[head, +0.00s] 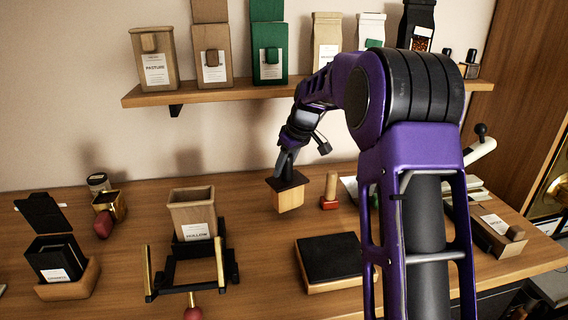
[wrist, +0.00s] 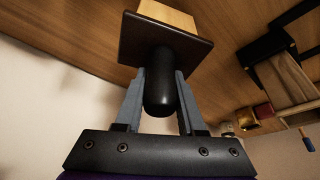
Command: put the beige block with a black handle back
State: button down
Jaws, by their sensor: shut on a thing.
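The beige block with a black handle (head: 290,199) hangs upright under my gripper (head: 286,158) in the head view, over the back middle of the table. It has a dark plate on top. In the wrist view, my gripper (wrist: 160,100) is shut on the black handle, with one finger on each side. The block's beige body shows in the wrist view (wrist: 168,13) beyond the dark plate. Whether its lower end touches the table is hard to tell.
A red-based wooden stamp (head: 329,192) stands just right of the block. A black-topped pad (head: 330,258) lies in front.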

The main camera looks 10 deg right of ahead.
jog(key=shift+f, duration=0.55)
jog(key=shift+f+b, duration=0.5)
jog(key=shift+c, duration=2.2)
grip_release()
jog(key=p+v, duration=0.2)
jog(key=v, duration=1.5)
jog(key=shift+s+r, duration=0.1)
jog(key=shift+r, duration=0.05)
